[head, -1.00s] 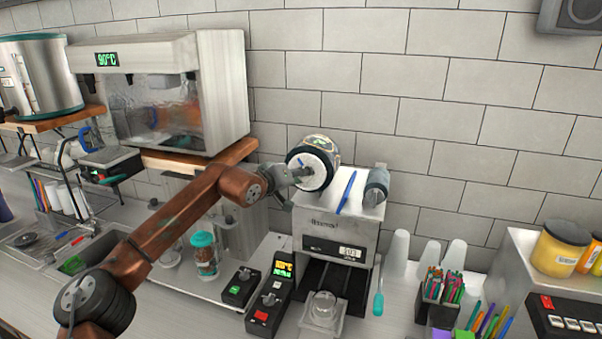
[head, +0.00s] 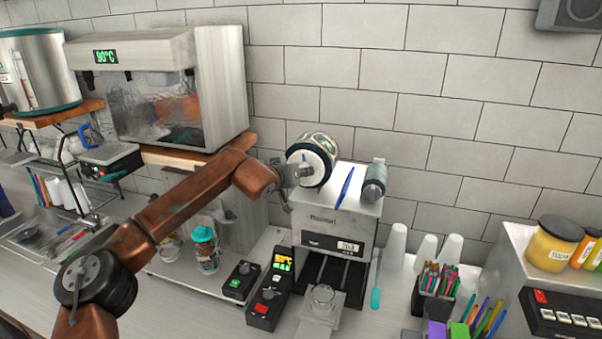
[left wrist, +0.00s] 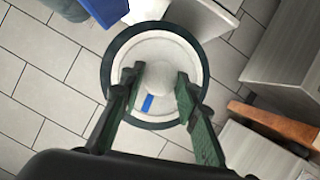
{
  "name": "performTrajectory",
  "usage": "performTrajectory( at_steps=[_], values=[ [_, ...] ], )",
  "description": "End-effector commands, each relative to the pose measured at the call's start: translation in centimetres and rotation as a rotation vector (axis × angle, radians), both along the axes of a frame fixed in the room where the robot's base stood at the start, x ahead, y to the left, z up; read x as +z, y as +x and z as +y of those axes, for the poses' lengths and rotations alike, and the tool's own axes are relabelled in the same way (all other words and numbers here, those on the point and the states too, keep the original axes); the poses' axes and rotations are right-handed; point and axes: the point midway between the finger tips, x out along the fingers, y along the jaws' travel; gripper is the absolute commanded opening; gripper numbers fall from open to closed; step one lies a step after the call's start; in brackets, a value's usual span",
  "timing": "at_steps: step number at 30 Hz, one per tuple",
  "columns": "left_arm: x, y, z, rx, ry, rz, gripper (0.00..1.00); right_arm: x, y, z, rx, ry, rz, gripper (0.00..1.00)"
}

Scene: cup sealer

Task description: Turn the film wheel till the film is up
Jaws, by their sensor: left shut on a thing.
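The film wheel (head: 322,150) is a roll with a white end face, a dark rim and a patterned band, on top of the left side of the cup sealer (head: 335,232). My left gripper (head: 302,173) is at its end face. In the left wrist view the white face (left wrist: 187,60) has a dark green rim, a blue mark (left wrist: 147,103) and a round central knob (left wrist: 146,72). My left fingers (left wrist: 157,92) are on either side of the knob, shut on it. A second, smaller roll (head: 374,181) sits at the sealer's right. My right gripper is out of view.
A blue pen-like strip (head: 345,187) lies between the rolls. A dispenser (head: 160,90) stands left, behind my arm.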

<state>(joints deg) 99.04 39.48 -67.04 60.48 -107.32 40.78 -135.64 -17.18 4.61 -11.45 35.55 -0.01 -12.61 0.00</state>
Motion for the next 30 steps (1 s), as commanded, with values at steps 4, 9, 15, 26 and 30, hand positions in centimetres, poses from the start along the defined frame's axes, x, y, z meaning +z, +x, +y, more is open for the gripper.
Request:
performTrajectory(
  at_steps=[4, 9, 15, 26, 30],
  values=[
    [-0.4, -0.1, -0.1, -0.002, 0.003, 0.006, 0.0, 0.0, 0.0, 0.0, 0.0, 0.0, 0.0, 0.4],
    [-0.4, -0.1, -0.1, -0.001, 0.003, 0.006, 0.36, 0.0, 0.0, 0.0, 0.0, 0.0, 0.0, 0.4],
    [-0.2, 0.0, 0.0, -0.001, 0.0, 0.004, 0.47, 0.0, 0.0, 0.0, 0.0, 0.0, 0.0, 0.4],
    [0.3, -0.7, 0.3, -0.001, -0.001, 0.0, 0.47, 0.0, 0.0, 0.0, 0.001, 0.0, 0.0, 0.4],
    [1.1, -2.4, 1.2, -0.002, 0.001, -0.001, 0.47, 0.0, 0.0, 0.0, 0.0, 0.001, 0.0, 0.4]
  ],
)
